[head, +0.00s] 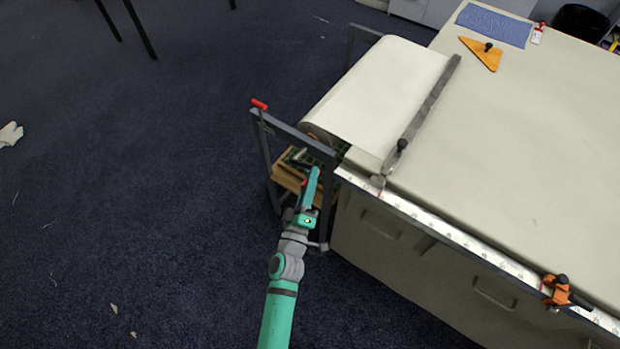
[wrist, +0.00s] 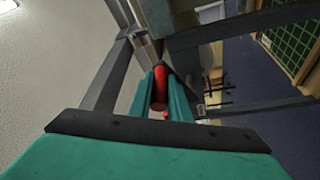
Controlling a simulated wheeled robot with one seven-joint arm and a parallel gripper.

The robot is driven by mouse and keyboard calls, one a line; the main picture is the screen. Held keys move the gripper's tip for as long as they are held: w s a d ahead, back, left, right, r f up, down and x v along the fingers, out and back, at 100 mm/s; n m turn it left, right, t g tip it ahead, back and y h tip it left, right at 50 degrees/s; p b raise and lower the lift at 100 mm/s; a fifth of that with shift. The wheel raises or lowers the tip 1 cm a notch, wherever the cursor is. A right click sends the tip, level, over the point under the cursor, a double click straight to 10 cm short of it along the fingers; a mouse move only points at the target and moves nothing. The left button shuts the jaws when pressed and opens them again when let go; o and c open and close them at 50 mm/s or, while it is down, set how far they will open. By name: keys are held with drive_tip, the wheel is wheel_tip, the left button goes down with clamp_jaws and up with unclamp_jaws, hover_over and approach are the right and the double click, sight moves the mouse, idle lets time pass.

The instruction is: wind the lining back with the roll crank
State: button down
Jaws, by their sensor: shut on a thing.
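My gripper (head: 313,178) is at the near end of the roll stand, its teal fingers shut on the red crank handle (wrist: 160,88). The handle shows between both fingers in the wrist view; in the head view only a speck of red shows beside the fingers. The crank's arm is mostly hidden. The lining (head: 385,75) is a pale sheet lying from the roll (head: 318,131) onto the table end, up to a grey bar (head: 425,112) across the table. The roll hangs in the grey stand (head: 294,132), mostly hidden under the sheet.
A red-tipped lever (head: 259,104) stands on the stand's outer corner. A wooden crate (head: 288,172) sits below. A ruler (head: 450,230) runs along the table's near edge, with an orange clamp (head: 558,290). An orange triangle (head: 484,54) and blue cloth (head: 495,25) lie farther back. The left floor is mostly clear.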

drive_tip(key=shift+r, duration=0.15)
drive_tip(key=c, duration=1.6)
unclamp_jaws()
drive_tip(key=shift+c, duration=0.2)
